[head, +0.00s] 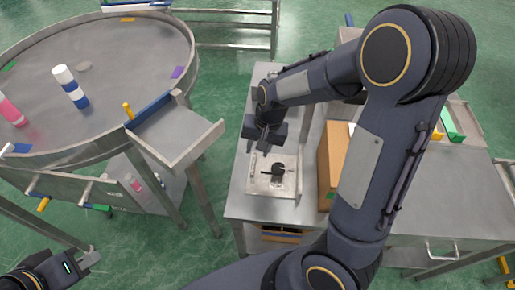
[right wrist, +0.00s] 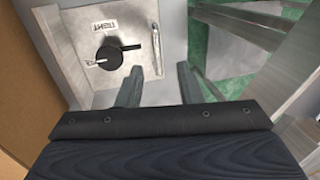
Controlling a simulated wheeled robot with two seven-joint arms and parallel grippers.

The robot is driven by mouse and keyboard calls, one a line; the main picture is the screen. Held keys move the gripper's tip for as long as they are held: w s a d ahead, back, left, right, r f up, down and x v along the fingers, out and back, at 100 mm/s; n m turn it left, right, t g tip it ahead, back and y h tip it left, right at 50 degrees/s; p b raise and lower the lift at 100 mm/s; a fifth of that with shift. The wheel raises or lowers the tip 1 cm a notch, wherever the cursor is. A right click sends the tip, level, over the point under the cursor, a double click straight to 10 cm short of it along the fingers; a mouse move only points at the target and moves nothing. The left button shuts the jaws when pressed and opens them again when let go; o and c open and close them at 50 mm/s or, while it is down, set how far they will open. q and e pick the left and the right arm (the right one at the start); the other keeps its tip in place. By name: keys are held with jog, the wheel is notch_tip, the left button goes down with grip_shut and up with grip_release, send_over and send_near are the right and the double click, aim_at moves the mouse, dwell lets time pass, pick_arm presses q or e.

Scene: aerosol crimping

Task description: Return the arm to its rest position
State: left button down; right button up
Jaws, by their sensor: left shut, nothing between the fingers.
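My right arm reaches across the head view over the metal bench (head: 240,200). The plate with the black knob (right wrist: 108,58) and a label lies just beyond the fingers, to the left. My left gripper (head: 90,260) is at the bottom left of the head view, shut and empty, over the green floor, apart from the tables.
A round metal table (head: 120,50) at the left holds a white-and-blue can (head: 70,86) and a pink-and-white can (head: 12,110). A metal chute (head: 175,135) juts from it. A cardboard box (head: 333,160) stands on the bench beside the fixture. Green floor lies between.

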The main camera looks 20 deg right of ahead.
dwell(0.3)
jog(key=s+r+n+t+y, duration=0.1)
jog(key=s+r+n+t, duration=0.1)
jog(key=s+r, duration=0.4)
jog(key=s+r+n+t+y, duration=0.1)
jog(key=s+r, duration=0.5)
jog(key=s, duration=0.6)
jog(key=shift+n+t, duration=0.7)
jog(key=shift+n, duration=0.2)
